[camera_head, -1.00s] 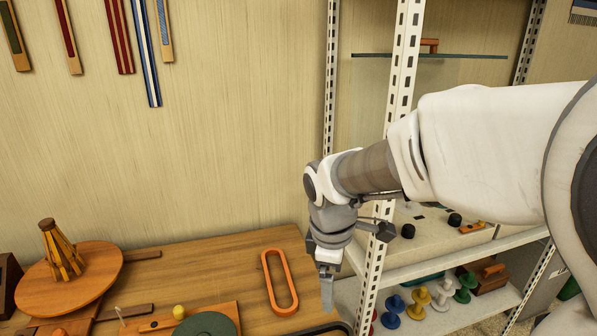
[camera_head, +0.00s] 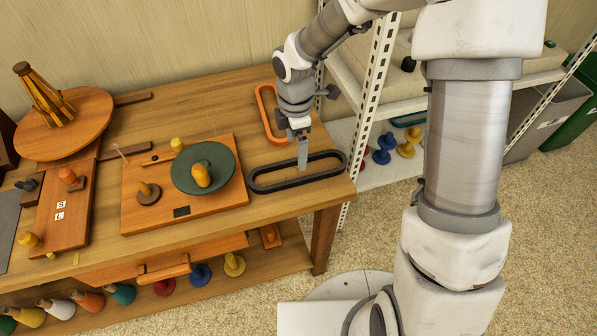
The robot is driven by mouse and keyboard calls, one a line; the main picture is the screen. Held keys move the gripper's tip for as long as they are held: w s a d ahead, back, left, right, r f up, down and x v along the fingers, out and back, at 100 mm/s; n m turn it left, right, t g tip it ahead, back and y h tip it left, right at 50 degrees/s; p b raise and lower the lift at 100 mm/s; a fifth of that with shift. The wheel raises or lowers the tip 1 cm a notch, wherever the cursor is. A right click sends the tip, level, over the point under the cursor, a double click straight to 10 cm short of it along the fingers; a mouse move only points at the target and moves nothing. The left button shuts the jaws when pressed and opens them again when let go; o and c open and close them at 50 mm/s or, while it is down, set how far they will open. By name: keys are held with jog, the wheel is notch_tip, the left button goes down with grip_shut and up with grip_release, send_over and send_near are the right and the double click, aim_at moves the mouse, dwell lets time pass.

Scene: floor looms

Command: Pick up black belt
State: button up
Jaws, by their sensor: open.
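The black belt (camera_head: 272,184) is a long dark oval loop lying flat near the right front corner of the wooden table. My gripper (camera_head: 302,166) points down over the belt's far side, with its fingertips in front of or at the loop. The jaws are open and hold nothing that I can see. Whether the fingers straddle the belt's strand or touch it, I cannot tell. The gripper hides a small part of the belt's far strand.
An orange loop (camera_head: 264,118) lies just behind the belt. A board with a green disc (camera_head: 215,150) stands to the left. A round wooden turntable (camera_head: 90,135) is at the back left. A white metal shelf post (camera_head: 372,80) rises at the right, close to my arm.

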aim_at(298, 173)
jog(key=f, duration=0.2)
jog(key=f+b, duration=0.1)
jog(key=f, duration=0.5)
jog(key=shift+w+d+b, duration=0.15)
jog(key=shift+d+b, duration=0.1)
jog(key=shift+b, duration=0.15)
jog(key=c, duration=1.2)
jog(key=shift+r+p, duration=0.7)
jog(key=shift+r, duration=1.45)
jog(key=w+d+r+p, duration=0.2)
jog(key=w+d+r, duration=0.2)
jog(key=d+r, duration=0.5)
jog(key=s+d+m+p, duration=0.1)
jog(key=m, duration=0.6)
jog(key=s+d+m+p, duration=0.1)
jog(key=m+p, duration=0.1)
jog(key=m, duration=0.5)
jog(key=s+d+m+p, duration=0.1)
jog(key=m+p, duration=0.1)
jog(key=m, duration=0.5)
jog(key=shift+s+d+f, duration=0.3)
jog(key=shift+d+f, duration=0.05)
jog(key=shift+d, duration=0.05)
jog(key=shift+d, duration=0.1)
